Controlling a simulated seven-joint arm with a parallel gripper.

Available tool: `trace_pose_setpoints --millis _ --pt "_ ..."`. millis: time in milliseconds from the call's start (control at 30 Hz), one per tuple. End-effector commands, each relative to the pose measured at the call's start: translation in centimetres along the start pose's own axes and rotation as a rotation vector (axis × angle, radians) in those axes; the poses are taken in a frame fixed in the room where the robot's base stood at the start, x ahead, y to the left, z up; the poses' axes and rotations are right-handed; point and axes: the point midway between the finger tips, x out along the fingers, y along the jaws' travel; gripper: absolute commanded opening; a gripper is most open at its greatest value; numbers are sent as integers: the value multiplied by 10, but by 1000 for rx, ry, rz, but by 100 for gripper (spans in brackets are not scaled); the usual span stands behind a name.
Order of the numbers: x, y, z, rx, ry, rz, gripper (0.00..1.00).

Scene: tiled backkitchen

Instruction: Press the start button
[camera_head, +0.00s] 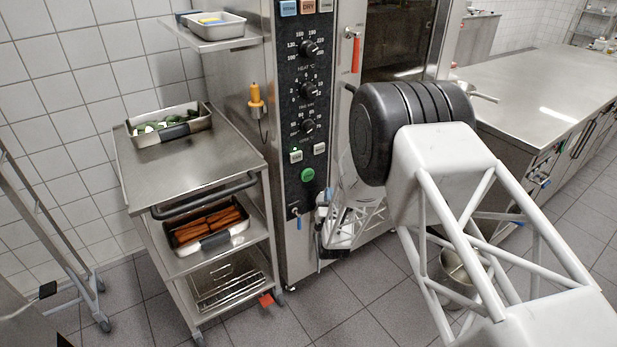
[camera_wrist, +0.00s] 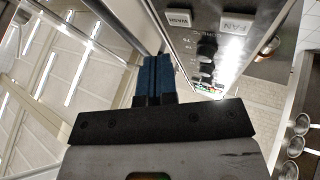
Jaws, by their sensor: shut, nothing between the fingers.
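The control panel (camera_head: 293,120) is a dark upright strip on the front of a tall steel oven. A round green button (camera_head: 308,175) sits low on it, below two pale rectangular buttons. My gripper (camera_wrist: 157,63) shows in the wrist view with its blue fingers shut together and empty, to the left of the panel's buttons in that picture. The WASH button (camera_wrist: 177,19) and FAN button (camera_wrist: 237,22) show there, but I cannot make out the green button's face. In the head view the hand is low beside the panel; its fingertips and any contact are unclear.
A steel trolley (camera_head: 190,160) with trays stands left of the oven. A red-handled latch (camera_head: 356,52) is above my arm. A steel counter (camera_head: 540,85) is at right; a pot (camera_head: 462,268) is below.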

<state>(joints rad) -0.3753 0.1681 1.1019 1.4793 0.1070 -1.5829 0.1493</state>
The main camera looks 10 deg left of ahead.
Motion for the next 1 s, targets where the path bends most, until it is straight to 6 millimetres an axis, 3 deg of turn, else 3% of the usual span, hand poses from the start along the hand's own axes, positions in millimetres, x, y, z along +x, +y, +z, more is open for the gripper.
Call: trace_pose_setpoints --millis 367,1000 --pt "10 -6 6 0 -1 -1 0" --pt "59 -32 32 0 0 0 0"
